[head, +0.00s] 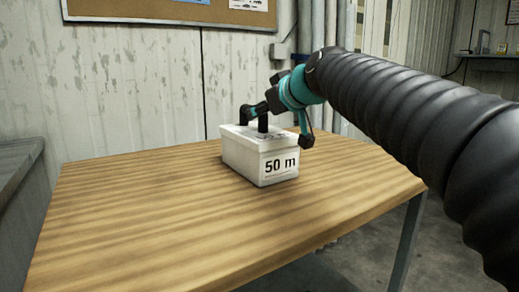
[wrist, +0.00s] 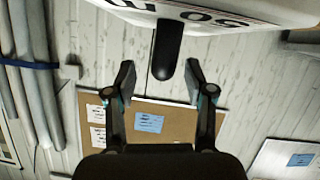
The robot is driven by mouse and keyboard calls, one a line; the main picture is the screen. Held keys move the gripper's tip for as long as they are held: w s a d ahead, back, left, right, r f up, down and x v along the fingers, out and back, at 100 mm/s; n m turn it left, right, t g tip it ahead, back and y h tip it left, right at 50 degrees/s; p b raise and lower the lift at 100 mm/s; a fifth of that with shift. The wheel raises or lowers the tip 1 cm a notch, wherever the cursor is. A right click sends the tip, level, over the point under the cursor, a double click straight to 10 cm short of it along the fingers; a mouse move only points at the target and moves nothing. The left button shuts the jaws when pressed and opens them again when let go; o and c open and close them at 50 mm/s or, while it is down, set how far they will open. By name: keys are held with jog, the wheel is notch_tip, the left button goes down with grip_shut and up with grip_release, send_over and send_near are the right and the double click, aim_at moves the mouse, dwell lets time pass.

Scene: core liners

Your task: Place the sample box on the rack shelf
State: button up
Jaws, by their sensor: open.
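The sample box (head: 243,158) is white, with a lid and a "50 m" label, and stands upright on the wooden table. A black upright post (head: 263,123) stands on its lid. My gripper (head: 276,127) is open just above the lid, its fingers spread to either side of the post. In the wrist view the post (wrist: 167,48) reaches down between the open fingers of my gripper (wrist: 158,80), apart from both. Part of the white box (wrist: 230,10) with its label shows along the top edge there. I cannot make out the rack shelf for certain.
The wooden table (head: 130,220) is clear around the box. A grey surface (head: 22,160) stands at the left. A wall ledge (head: 490,56) with small items is at the far right. A cork board (head: 165,12) and pipes (head: 318,25) are on the back wall.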

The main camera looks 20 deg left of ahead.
jog(key=shift+x, duration=2.7)
jog(key=shift+a+r, duration=0.1)
jog(key=shift+a, duration=0.05)
grip_shut()
jog(key=shift+r, duration=0.1)
